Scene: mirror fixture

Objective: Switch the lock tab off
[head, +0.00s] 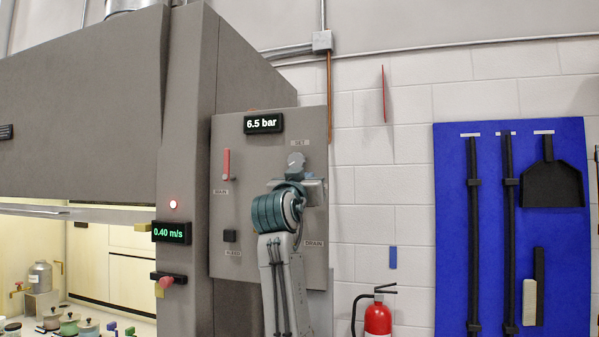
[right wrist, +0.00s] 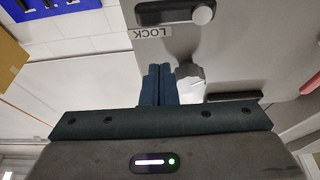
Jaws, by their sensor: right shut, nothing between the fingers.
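The lock tab (right wrist: 203,14) is a light grey rounded knob in a dark slot at the top of the right wrist view. It sits at the picture-right end of the slot, above the LOCK label (right wrist: 152,32), which appears upside down. My right gripper (right wrist: 160,68) is shut and empty, its two dark blue fingers together, just below the label in the picture. I cannot tell whether the fingertips touch the panel. In the head view my right arm covers the lock tab. My left gripper is not in view.
The grey panel (head: 232,265) carries a 6.5 bar display (head: 263,123), a red lever (head: 227,163), a grey SET knob (head: 295,162) and a dark button (head: 230,236). The knob (right wrist: 188,75) is close beside the fingers. A red extinguisher (head: 378,319) is at the right.

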